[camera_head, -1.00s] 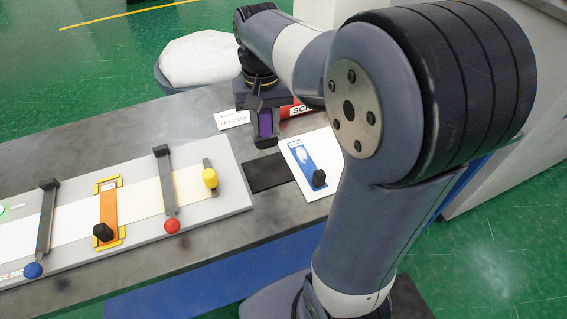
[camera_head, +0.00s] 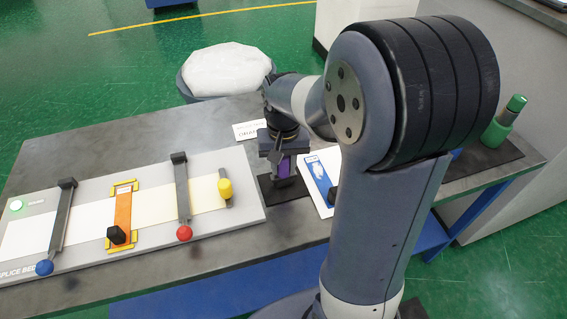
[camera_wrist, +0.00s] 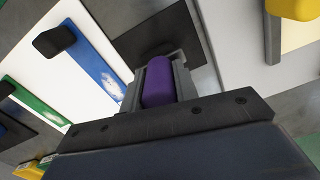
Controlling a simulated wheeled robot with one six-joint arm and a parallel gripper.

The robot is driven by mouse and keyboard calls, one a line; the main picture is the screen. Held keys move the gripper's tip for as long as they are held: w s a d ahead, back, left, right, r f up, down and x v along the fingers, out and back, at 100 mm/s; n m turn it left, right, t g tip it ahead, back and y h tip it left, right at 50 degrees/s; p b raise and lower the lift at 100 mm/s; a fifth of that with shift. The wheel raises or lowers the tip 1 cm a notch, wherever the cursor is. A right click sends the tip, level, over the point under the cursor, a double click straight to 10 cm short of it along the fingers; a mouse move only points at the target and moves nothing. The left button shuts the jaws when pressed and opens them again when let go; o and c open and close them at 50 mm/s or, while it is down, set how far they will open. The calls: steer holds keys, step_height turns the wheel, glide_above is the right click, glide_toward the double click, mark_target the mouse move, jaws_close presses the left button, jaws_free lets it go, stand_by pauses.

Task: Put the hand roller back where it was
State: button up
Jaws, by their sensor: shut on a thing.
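My gripper (camera_head: 283,170) is shut on the purple hand roller (camera_wrist: 158,82). Only the roller's purple part shows clearly between the fingers, and its lower end is hidden. In the head view the gripper is over a dark rectangular pad (camera_head: 290,191), between the splice bed and a white board. The dark pad also shows in the wrist view (camera_wrist: 150,30), just beyond the fingers. I cannot tell whether the roller touches the pad.
The splice bed (camera_head: 75,258), with arms ending in blue, red and yellow knobs, lies left. The white board (camera_head: 318,183) with a blue strip and black knob is close on the right. A small white label (camera_head: 249,130) lies behind. A green bottle-like object (camera_head: 503,122) stands far right.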

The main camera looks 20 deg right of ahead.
steer(key=o, duration=1)
steer(key=shift+f, duration=0.1)
steer(key=shift+c, duration=0.2)
step_height(320, 180, up, 12)
steer(key=shift+r+p, duration=0.2)
steer(key=shift+p, duration=0.25)
step_height(320, 180, down, 12)
steer(key=shift+s+f+b, duration=0.1)
steer(key=shift+b, duration=0.3)
step_height(320, 180, up, 3)
steer(key=shift+f, duration=0.1)
steer(key=shift+r, duration=0.45)
